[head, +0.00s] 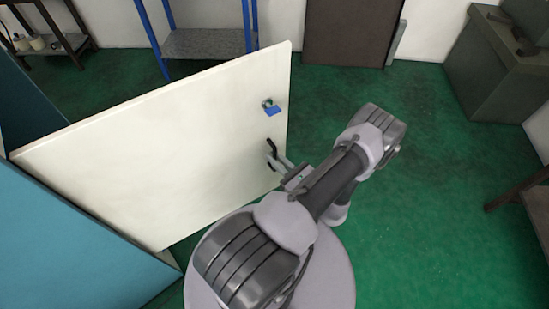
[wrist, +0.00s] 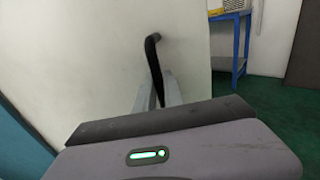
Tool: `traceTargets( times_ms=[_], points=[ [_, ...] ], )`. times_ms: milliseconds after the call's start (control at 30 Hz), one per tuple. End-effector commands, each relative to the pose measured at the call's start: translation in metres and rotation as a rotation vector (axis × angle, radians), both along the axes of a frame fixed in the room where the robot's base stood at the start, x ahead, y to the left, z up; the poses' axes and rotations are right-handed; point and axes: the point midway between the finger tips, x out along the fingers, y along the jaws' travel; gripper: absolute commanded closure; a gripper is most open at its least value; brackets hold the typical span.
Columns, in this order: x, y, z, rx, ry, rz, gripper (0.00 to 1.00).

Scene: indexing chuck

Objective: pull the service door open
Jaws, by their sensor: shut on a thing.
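The service door (head: 170,140) is a large cream panel. It stands swung out at an angle from the teal cabinet (head: 70,245) at the left, and it also fills the left of the wrist view (wrist: 80,60). A black bar handle (head: 271,148) is on the door near its free edge; in the wrist view the handle (wrist: 153,60) rises between the fingers. My gripper (head: 277,160) is shut on the handle, its fingers (wrist: 158,92) on either side of the bar. A blue padlock-like piece (head: 271,107) sits on the door above the handle.
A blue-framed shelf (head: 210,42) stands behind the door. A brown door or panel (head: 352,30) is at the back wall, and a grey-green cabinet (head: 500,65) is at the back right. The green floor (head: 430,190) to the right is clear.

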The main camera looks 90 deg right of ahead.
Motion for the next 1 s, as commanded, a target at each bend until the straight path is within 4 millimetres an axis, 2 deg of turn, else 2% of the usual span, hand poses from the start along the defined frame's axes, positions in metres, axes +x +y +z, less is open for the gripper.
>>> traceTargets(
  times_ms=[333,367,467,833,1000],
  points=[
    [0.000,0.000,0.000,0.000,0.000,0.000,1.00],
    [0.000,0.000,0.000,0.000,0.000,0.000,0.85],
    [0.000,0.000,0.000,0.000,0.000,0.000,0.66],
    [-0.004,0.003,0.001,0.001,-0.001,-0.002,0.66],
    [-0.030,0.026,0.003,0.000,0.000,-0.007,0.66]
  ],
)
